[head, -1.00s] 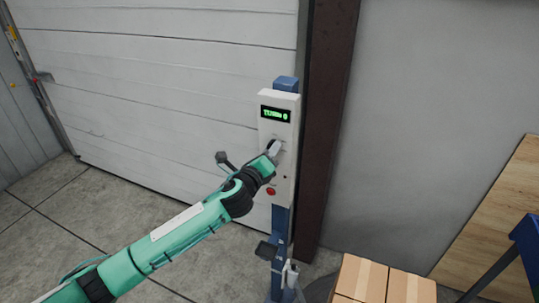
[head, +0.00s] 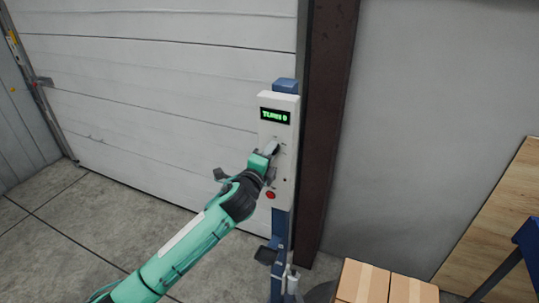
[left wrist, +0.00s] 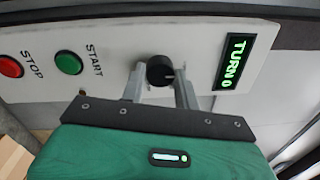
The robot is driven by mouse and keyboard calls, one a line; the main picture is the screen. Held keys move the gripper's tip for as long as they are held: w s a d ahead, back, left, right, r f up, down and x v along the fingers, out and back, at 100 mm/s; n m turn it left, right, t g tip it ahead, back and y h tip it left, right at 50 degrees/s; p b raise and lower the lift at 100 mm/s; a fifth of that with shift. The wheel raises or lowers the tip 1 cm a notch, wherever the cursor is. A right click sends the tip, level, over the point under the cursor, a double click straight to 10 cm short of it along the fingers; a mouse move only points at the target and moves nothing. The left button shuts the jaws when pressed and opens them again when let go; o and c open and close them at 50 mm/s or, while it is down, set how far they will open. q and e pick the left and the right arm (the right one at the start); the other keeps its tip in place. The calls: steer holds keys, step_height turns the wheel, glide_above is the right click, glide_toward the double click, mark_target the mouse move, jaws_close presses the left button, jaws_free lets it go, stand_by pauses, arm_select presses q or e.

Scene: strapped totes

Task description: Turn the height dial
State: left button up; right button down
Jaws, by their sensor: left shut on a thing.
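The height dial is a round black knob (left wrist: 160,71) on a white control panel (left wrist: 112,50), which also shows in the head view (head: 289,108). In the left wrist view, the two grey fingers of my left gripper (left wrist: 160,84) stand on either side of the dial and are shut on it. In the head view, my left gripper (head: 271,150) is at the panel below the display and mostly hides the dial. The display (left wrist: 235,62) shows green text that reads "TURN 0". My right gripper is not in view.
A green START button (left wrist: 69,62) and a red STOP button (left wrist: 11,66) sit on the same panel. The panel is on a blue post (head: 281,229) beside a white sectional door (head: 160,90). Cardboard boxes (head: 362,281) stand at the lower right.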

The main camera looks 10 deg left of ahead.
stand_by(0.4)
arm_select(q)
steer(key=o, duration=1)
steer(key=shift+c, duration=0.2)
steer(key=b+v, duration=0.4)
steer(key=v, duration=0.9)
steer(key=shift+s, duration=0.4)
steer(key=shift+a+f, duration=0.1)
